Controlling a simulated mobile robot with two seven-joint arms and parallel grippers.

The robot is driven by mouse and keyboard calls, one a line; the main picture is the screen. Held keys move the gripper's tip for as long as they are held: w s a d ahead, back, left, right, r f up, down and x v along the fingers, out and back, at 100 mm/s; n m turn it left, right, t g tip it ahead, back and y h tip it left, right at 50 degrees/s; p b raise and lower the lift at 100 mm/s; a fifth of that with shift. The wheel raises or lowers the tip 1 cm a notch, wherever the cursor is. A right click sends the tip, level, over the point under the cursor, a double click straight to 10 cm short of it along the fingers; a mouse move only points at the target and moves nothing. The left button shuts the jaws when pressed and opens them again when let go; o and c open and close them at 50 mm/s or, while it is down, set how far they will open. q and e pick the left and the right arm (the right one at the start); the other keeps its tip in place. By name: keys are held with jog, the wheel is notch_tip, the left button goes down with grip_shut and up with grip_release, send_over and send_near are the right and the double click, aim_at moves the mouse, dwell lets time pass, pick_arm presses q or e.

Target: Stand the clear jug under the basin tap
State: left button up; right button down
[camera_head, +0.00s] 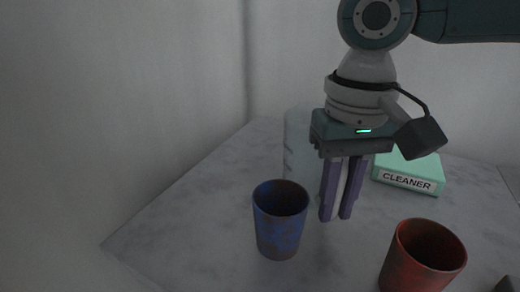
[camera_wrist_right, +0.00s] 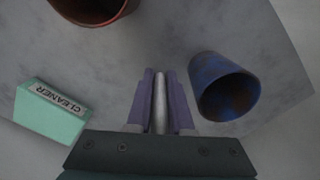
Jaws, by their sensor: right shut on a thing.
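My right gripper (camera_head: 337,215) points down over the marble top, between a blue cup and a red cup. Its purple fingers are shut on a pale grey upright bar, which shows between them in the right wrist view (camera_wrist_right: 160,105) and looks like the handle of the clear jug. The clear jug (camera_head: 299,140) shows only as a faint see-through shape behind and left of the gripper; the gripper hides much of it. Whether its base touches the top, I cannot tell. No basin or tap is in view. My left gripper is not in view.
The blue cup (camera_head: 279,222) stands close left of the fingers. The red cup (camera_head: 424,257) stands at the front right. A green box labelled CLEANER (camera_head: 409,174) lies behind right. The marble top (camera_head: 190,215) is clear at the left, beside a pale wall.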

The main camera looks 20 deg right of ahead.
jog(key=s+a+r+n+p, duration=0.1)
jog(key=s+r+p, duration=0.1)
jog(key=r+p, duration=1.6)
jog(key=s+a+r+n+p, duration=0.1)
jog(key=s+a+r+p, duration=0.1)
jog(key=r+p, duration=1.6)
jog(key=s+a+r+n+p, duration=0.1)
jog(key=s+r+p, duration=0.3)
jog(key=r+p, duration=1.4)
notch_tip(320, 180, up, 14)
jog(key=shift+a+r, duration=0.2)
jog(key=shift+a, duration=0.05)
jog(key=shift+f, duration=0.1)
